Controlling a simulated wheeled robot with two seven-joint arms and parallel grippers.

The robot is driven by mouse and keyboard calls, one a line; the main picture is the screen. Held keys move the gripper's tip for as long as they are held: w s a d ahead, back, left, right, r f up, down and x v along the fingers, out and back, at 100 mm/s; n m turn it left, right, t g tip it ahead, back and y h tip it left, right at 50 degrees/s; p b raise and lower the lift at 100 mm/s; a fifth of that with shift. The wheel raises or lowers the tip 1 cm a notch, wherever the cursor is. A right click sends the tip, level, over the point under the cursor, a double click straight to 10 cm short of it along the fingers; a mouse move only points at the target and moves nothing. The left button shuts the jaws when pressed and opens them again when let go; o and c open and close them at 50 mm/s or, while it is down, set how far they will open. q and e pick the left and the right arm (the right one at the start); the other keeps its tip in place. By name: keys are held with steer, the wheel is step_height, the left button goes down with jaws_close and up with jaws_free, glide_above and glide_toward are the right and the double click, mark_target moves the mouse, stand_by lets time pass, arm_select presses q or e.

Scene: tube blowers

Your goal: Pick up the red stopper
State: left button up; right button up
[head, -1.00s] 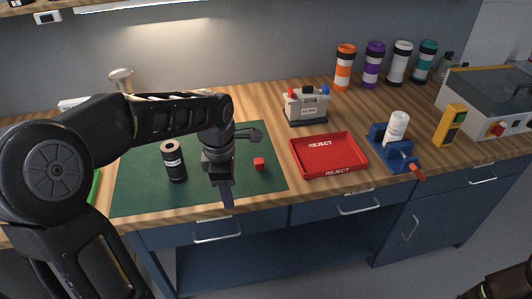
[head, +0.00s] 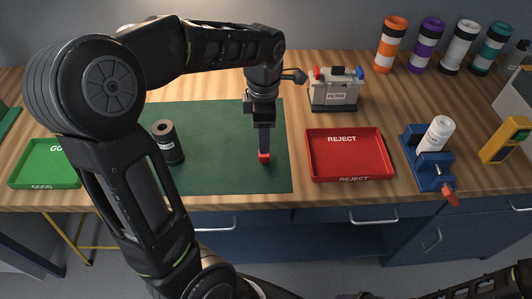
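The red stopper (head: 264,157) is a small red block on the green mat (head: 226,180), near the mat's right part. My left gripper (head: 264,148) points straight down at it, its fingertips at the stopper's top and hiding part of it. The fingers show edge-on as one dark bar, so I cannot tell whether they are open or shut on the stopper. A dark part of my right arm shows at the bottom right, but its gripper is not in view.
A black labelled cylinder (head: 167,143) stands on the mat's left. A red REJECT tray (head: 350,179) lies right of the mat, a green GOOD tray (head: 45,184) left. A filter box (head: 334,91) stands behind; a blue vise (head: 428,170) holds a white tube (head: 437,133).

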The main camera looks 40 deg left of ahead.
mark_target(264, 158)
arm_select(q)
steer(key=shift+f, duration=1.25)
step_height(264, 158, down, 5)
steer(key=shift+f+p, duration=0.1)
steer(key=shift+p, duration=0.7)
steer(key=shift+c, duration=0.4)
jaws_close()
